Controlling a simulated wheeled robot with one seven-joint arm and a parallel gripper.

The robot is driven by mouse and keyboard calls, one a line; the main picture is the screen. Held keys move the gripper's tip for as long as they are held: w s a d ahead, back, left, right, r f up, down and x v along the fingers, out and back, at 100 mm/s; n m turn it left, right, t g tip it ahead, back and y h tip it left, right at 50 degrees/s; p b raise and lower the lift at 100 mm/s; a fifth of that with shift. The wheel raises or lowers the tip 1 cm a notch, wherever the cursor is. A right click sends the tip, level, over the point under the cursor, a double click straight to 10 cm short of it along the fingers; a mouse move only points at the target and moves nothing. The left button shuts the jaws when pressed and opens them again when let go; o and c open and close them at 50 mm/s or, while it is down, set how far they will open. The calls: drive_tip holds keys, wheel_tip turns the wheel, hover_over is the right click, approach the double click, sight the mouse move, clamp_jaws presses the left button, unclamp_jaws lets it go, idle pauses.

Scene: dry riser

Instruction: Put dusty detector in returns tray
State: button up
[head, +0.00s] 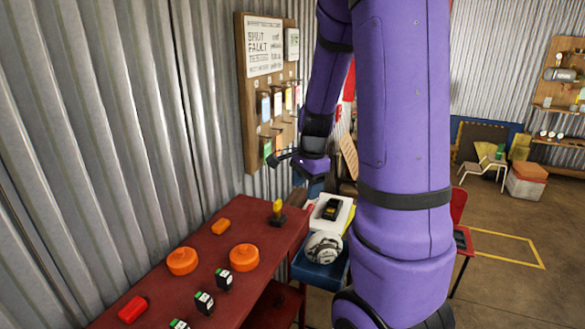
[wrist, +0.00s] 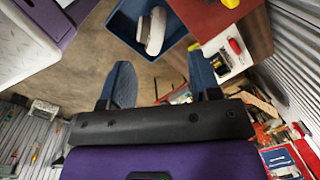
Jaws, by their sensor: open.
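A white round detector (head: 325,246) with grey marks sits in a blue tray (head: 322,276) just beyond the right end of the red bench. It leans against one side of the tray, with its top near the rim. In the wrist view, the detector (wrist: 152,31) shows at the top inside the blue tray (wrist: 122,22). My gripper (head: 284,160) is up near the wall board, above and apart from the tray. In the wrist view, my gripper (wrist: 158,62) is open, with nothing between its fingers. No label on the tray is readable.
The red bench (head: 200,258) holds orange round parts (head: 244,257), a red block (head: 132,309), small black-and-green items and a yellow-handled tool (head: 278,210). A white tray (head: 345,216) with a black-and-yellow item stands behind the blue tray. A corrugated wall closes the left.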

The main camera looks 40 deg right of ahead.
drive_tip(key=s+a+r+n+t, duration=0.2)
drive_tip(key=s+a+r+n, duration=0.2)
drive_tip(key=a+r+n, duration=0.65)
drive_tip(key=s+a+r+n+t, duration=0.1)
drive_tip(key=s+a+r+n, duration=0.6)
drive_tip(key=s+a+n, duration=0.2)
drive_tip(key=shift+s+a+r+t, duration=0.4)
drive_tip(key=shift+s+a, duration=0.1)
drive_tip(key=shift+s, duration=0.35)
idle(2.6)
